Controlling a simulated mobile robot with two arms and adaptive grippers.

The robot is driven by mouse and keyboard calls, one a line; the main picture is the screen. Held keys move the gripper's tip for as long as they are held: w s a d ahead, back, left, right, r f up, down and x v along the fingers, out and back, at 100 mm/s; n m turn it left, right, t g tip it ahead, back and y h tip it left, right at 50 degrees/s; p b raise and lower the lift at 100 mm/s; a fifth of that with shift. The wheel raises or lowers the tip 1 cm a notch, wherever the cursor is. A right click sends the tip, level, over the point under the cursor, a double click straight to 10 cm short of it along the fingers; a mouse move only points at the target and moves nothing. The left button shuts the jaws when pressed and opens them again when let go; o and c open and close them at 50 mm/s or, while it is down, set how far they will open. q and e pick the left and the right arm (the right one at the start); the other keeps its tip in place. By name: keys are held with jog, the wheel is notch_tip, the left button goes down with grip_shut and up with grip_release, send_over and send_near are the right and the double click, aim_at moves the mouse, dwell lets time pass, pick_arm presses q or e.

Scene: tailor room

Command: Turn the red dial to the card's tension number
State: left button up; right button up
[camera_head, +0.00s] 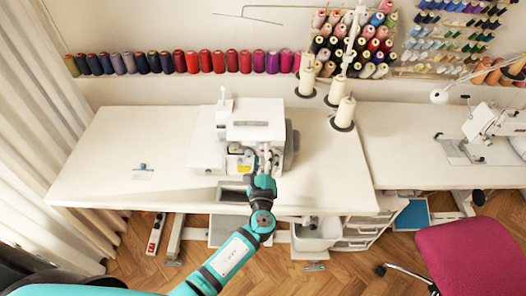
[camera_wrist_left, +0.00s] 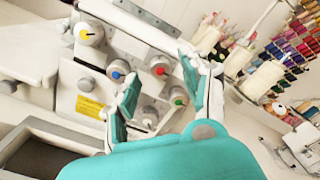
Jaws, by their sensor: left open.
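The red dial (camera_wrist_left: 160,67) is a pale knob with a red centre on the front of the white sewing machine (camera_head: 255,131). In the left wrist view it shows between the two fingertips of my left gripper (camera_wrist_left: 158,66), which is open and empty. I cannot tell whether a finger touches it. In the head view my left gripper (camera_head: 264,163) is at the machine's front and hides the dials. Its number marks are too small to read. My right gripper is not in view.
Nearby are a blue-centred dial (camera_wrist_left: 117,71), a green-centred dial (camera_wrist_left: 179,98) and a larger yellow-marked dial (camera_wrist_left: 88,33). A yellow label (camera_wrist_left: 90,107) is on the machine. Cream thread cones (camera_head: 343,112) stand behind it. The white table (camera_head: 110,150) is mostly clear at left.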

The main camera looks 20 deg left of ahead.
pick_arm(q)
jog(key=shift+w+a, duration=0.2)
jog(key=shift+w, duration=0.4)
grip_shut()
jog(key=n+b, duration=0.1)
jog(key=b, duration=0.1)
jog(key=n+b, duration=0.2)
jog(key=shift+f, duration=0.25)
jog(key=shift+r+n+b, duration=0.2)
jog(key=shift+n+b, duration=1.3)
jog(key=shift+b, duration=0.3)
grip_release()
jog(key=shift+r, duration=0.1)
